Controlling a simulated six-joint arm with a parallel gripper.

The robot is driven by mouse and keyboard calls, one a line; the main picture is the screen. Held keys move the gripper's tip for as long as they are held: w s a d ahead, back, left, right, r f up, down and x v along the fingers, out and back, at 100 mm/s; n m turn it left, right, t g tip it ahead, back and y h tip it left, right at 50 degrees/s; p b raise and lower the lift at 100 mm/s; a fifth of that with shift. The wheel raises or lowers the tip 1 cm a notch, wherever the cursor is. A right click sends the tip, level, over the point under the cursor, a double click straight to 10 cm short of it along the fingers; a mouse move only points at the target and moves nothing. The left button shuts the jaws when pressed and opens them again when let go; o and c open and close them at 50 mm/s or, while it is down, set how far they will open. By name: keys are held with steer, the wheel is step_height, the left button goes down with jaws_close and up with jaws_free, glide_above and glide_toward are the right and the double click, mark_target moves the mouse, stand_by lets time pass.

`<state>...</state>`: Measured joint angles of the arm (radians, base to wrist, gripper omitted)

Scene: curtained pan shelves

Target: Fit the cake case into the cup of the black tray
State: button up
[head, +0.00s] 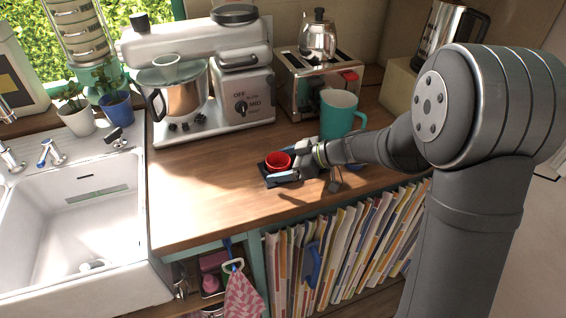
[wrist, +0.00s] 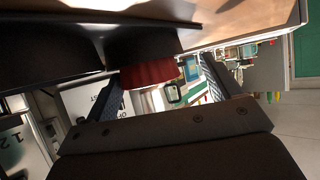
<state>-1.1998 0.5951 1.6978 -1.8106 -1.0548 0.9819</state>
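The red fluted cake case (head: 278,160) sits at the black tray (head: 266,182) on the wooden counter, its open side up. I cannot tell whether it is down inside the tray's cup. In the wrist view the case (wrist: 148,74) shows between my fingers, against the dark underside of the tray (wrist: 50,45). My gripper (head: 288,170) reaches in from the right, low at the tray. In the wrist view my gripper (wrist: 165,70) has its fingers apart, the left one close to the case and a gap showing beside the right one.
A teal mug (head: 339,112) stands just behind my wrist. A toaster (head: 318,84) and a stand mixer (head: 205,75) stand at the back. The white sink (head: 75,215) is at the left. The counter (head: 200,205) left of the tray is clear.

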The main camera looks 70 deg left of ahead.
steer(key=shift+w, duration=0.1)
steer(key=v, duration=1.7)
steer(key=shift+r, duration=0.15)
steer(key=x, duration=1.7)
steer(key=shift+f, duration=0.2)
steer(key=shift+r, duration=0.1)
steer(key=v, duration=1.8)
steer(key=x, duration=1.8)
steer(key=shift+d, duration=0.1)
step_height(320, 180, up, 8)
